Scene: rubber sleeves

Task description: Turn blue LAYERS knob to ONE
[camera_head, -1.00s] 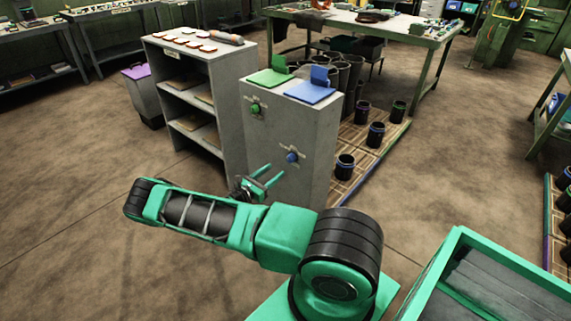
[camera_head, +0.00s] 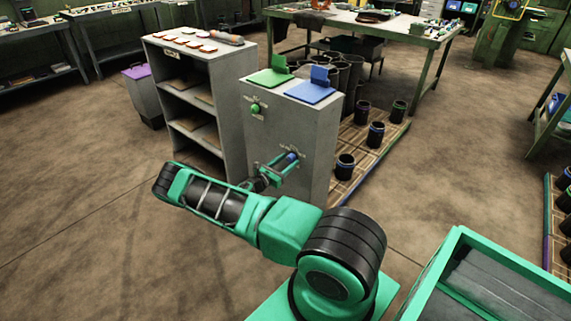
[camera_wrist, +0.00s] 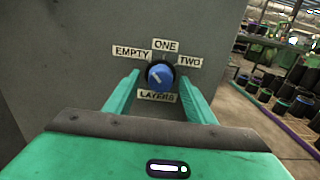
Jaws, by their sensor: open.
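The blue LAYERS knob (camera_head: 292,156) is on the front of the grey cabinet (camera_head: 318,150), below and right of a green knob (camera_head: 255,109). In the wrist view the blue knob (camera_wrist: 161,75) has a pale mark that appears to point up-left, toward EMPTY (camera_wrist: 132,52). The ONE label (camera_wrist: 165,45) is above the knob, TWO (camera_wrist: 189,62) is to its right and LAYERS (camera_wrist: 157,96) below it. My gripper (camera_head: 288,161) is open, with one finger on each side of the knob. Gaps show between the fingers and the knob in the wrist view.
Green and blue plates (camera_head: 306,92) lie on top of the cabinet. A grey shelf (camera_head: 190,95) stands close on its left. Dark cups with coloured bands (camera_head: 345,167) stand on a wooden pallet to the right.

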